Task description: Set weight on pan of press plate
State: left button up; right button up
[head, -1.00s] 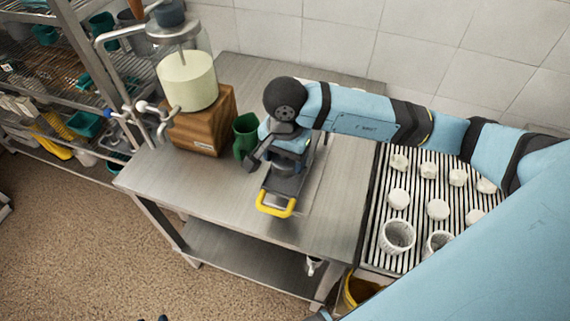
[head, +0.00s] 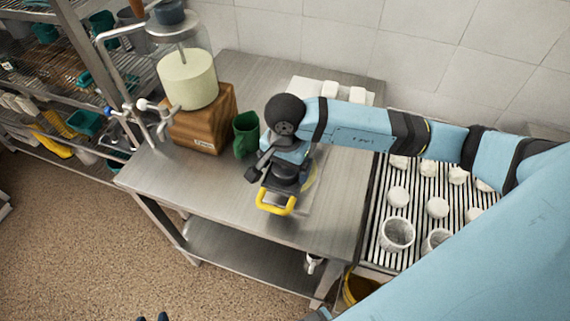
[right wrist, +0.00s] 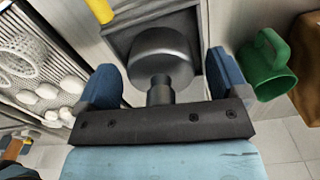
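The press plate (head: 274,198) lies on the steel table, with its yellow handle (head: 276,208) towards the front. In the right wrist view the handle (right wrist: 100,10) is at the top edge. The grey round weight with a narrow knob (right wrist: 161,60) is over the plate's dark framed pan (right wrist: 125,22). I cannot tell if its underside touches the pan. My right gripper (right wrist: 162,80) is open, its blue fingers either side of the weight with gaps showing. In the head view it (head: 284,160) hides most of the plate. Two dark tips of my left gripper (head: 153,318) show at the bottom edge.
A green mug (head: 246,134) stands close left of the right gripper, beside a wooden block (head: 206,125) carrying a glass vessel of pale material. A slatted drainer (head: 405,170) with white cheeses and perforated baskets (head: 397,236) is on the right. The table's front left is clear.

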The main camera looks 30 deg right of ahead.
jog(key=shift+r, duration=0.15)
notch_tip(320, 180, up, 12)
jog(key=shift+b, duration=1)
